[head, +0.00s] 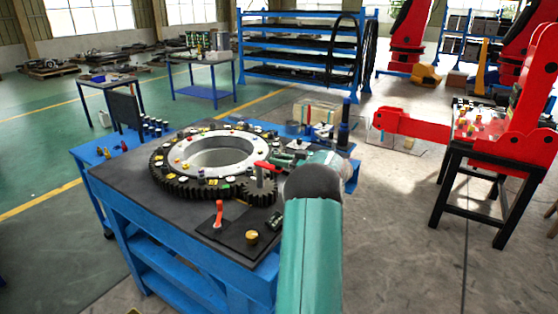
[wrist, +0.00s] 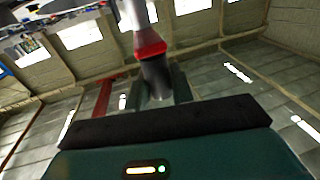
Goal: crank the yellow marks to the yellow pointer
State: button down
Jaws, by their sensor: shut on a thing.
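A large dark ring gear (head: 170,187) lies flat on the workbench, with a pale inner ring and several small yellow, red and white pieces around its top. Some of these are yellow marks (head: 213,182); I cannot pick out the yellow pointer for sure. A small dark pinion (head: 257,194) sits at the gear's front right, with a red crank arm (head: 265,166) above it. My gripper (head: 287,158) is at the crank's right end, partly hidden by my arm. In the wrist view its fingers (wrist: 160,82) are shut on the dark crank handle (wrist: 156,70), below a red part (wrist: 150,48).
An orange-red lever (head: 218,214) and a yellow knob (head: 252,237) stand on the bench's front corner. A dark post (head: 344,125) stands at its back right.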

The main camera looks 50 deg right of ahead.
jog(key=shift+w+r, duration=0.1)
jog(key=c, duration=1.3)
grip_release()
jog(key=shift+o, duration=0.2)
jog(key=v, duration=1.4)
jog(key=shift+a, duration=0.15)
